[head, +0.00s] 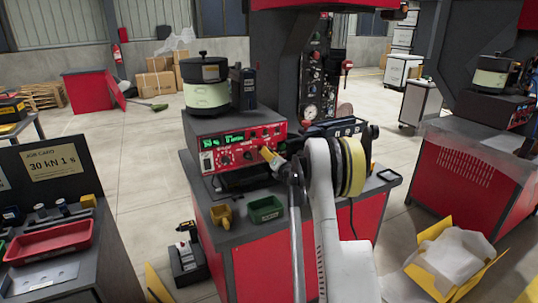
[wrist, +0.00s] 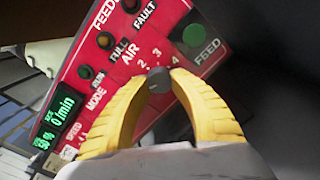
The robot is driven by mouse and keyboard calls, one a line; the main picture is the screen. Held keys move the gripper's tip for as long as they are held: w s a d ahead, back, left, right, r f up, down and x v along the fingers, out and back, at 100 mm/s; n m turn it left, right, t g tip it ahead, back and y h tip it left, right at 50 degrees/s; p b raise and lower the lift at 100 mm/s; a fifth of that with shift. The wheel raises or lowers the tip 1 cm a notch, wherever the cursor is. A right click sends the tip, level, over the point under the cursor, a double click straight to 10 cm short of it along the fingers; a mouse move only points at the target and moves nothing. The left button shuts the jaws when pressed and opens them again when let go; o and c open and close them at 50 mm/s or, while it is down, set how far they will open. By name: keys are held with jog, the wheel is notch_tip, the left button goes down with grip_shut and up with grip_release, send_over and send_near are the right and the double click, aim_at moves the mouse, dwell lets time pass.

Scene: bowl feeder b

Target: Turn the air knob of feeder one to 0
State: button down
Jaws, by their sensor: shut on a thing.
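The red control panel (head: 234,148) of the feeder faces me in the head view, below a bowl (head: 206,93). In the wrist view the panel (wrist: 85,62) is tilted and close. A dark grey round knob (wrist: 158,80) sits beside the word AIR, with the marks 2, 3 and 4 around it. My gripper (wrist: 155,78) has yellow fingers shut on this knob, one on each side. In the head view my gripper (head: 268,156) is at the panel's right part and hides the knob. I cannot read the knob's pointer clearly.
A green FEED button (wrist: 194,35) is close to the right finger. FULL and FAULT lamps, a MODE knob (wrist: 86,72) and a lit green display (wrist: 58,117) share the panel. A green bin (head: 265,209) and a yellow scoop (head: 221,214) stand in front.

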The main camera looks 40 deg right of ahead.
jog(key=c, duration=1.1)
grip_release()
jog(key=v, duration=1.2)
jog(key=shift+r, duration=0.1)
